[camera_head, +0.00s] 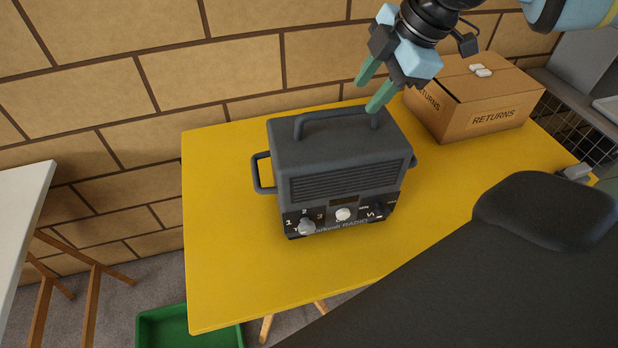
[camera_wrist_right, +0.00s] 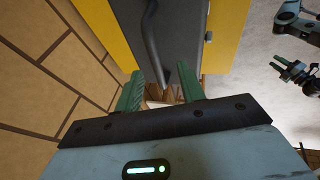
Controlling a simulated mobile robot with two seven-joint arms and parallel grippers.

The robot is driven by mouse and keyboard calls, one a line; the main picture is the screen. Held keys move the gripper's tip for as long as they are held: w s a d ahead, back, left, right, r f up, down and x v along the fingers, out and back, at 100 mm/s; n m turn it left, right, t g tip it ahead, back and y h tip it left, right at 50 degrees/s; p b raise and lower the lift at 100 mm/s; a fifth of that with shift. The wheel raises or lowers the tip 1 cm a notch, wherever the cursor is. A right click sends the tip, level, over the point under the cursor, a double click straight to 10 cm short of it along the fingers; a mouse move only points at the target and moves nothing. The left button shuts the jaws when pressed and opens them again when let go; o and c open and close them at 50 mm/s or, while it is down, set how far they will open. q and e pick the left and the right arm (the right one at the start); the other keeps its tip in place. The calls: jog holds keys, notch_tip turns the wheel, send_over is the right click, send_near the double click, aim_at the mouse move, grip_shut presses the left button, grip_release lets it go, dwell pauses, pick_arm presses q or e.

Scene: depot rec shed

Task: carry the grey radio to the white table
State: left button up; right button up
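The grey radio (camera_head: 340,160) stands upright on a yellow table (camera_head: 225,270), knobs facing me, with a carry handle (camera_head: 335,117) on top and bars at its sides. My right gripper (camera_head: 366,96) is open and empty, just above and behind the handle's right end. In the right wrist view, the open fingers (camera_wrist_right: 160,84) are near the handle (camera_wrist_right: 153,45) and the radio's dark body (camera_wrist_right: 182,25); contact is unclear. My left gripper (camera_wrist_right: 290,68) shows small in that view, away from the radio. The white table (camera_head: 20,210) is at the far left, partly out of view.
A cardboard returns box (camera_head: 470,100) with small white items on it stands right of the radio. A brick wall (camera_head: 200,70) runs close behind. A green crate (camera_head: 185,328) is on the floor. A gap separates the tables. The yellow table's left part is bare.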

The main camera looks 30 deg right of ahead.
aim_at(341, 109)
jog(key=shift+w+a+f, duration=0.6)
jog(key=shift+w+f, duration=0.15)
jog(key=shift+f, duration=0.05)
jog(key=shift+w+a+b+x, duration=0.1)
jog(key=shift+a+b+x, duration=0.15)
jog(key=shift+x, duration=1.2)
jog(key=shift+w+a+b+x, duration=0.15)
jog(key=shift+b+x, duration=0.2)
jog(key=shift+x, duration=1.05)
pick_arm(q)
jog(key=shift+s+a+f, duration=0.1)
jog(key=shift+a+f, duration=0.05)
jog(key=shift+f, duration=0.5)
pick_arm(e)
jog(key=shift+r, duration=0.2)
grip_shut()
pick_arm(q)
jog(key=shift+s, duration=0.15)
